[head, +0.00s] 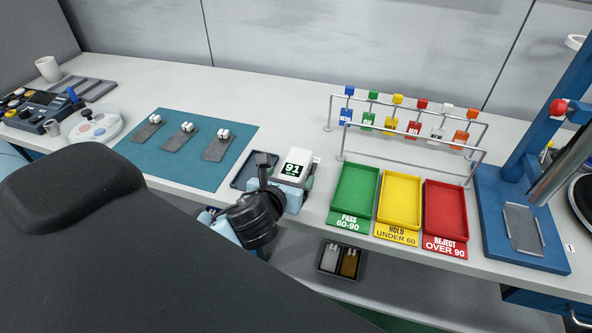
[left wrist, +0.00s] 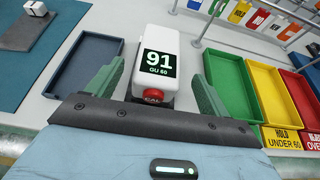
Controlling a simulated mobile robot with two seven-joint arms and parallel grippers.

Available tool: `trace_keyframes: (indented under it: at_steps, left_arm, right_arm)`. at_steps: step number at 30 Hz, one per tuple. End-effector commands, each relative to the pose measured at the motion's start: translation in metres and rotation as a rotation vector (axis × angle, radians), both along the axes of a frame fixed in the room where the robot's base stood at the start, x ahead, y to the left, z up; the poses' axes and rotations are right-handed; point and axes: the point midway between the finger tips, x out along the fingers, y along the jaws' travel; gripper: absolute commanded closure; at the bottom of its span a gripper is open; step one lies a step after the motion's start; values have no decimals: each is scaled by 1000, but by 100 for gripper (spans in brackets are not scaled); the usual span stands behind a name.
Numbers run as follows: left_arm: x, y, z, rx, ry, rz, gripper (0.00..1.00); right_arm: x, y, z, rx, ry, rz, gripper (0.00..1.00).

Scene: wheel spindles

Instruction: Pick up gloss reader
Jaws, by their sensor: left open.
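The gloss reader (head: 295,165) is a white block with a dark screen that reads 91, on the white table near its front edge. In the left wrist view the gloss reader (left wrist: 160,62) stands upright between my fingers, with "GU 60" on its screen and a red button below. My left gripper (head: 287,178) is at the gloss reader. In the left wrist view the green fingers of my left gripper (left wrist: 155,88) are open, one on each side of it, with gaps visible. My right gripper is not in view.
A dark blue tray (left wrist: 85,64) lies just left of the reader. Green (head: 355,195), yellow (head: 400,203) and red (head: 446,211) trays lie to the right, before a rail with coloured tags. A teal mat (head: 185,172) with several grey plates lies to the left.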

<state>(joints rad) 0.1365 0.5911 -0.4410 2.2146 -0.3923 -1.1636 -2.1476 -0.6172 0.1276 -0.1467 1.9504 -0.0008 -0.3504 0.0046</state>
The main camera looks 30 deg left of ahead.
Motion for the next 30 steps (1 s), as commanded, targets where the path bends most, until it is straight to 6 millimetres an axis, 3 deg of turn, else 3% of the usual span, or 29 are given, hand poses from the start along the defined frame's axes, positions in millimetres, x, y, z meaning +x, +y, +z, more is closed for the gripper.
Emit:
trace_keyframes:
  at_steps: [12,22,30]
  left_arm:
    - [41,12,-14,-1,-2,1,20]
    - [46,13,-18,0,0,-1,20]
    - [46,13,-18,0,0,-1,53]
  right_arm:
    - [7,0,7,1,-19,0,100]
    - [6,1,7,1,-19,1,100]
    - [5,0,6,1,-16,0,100]
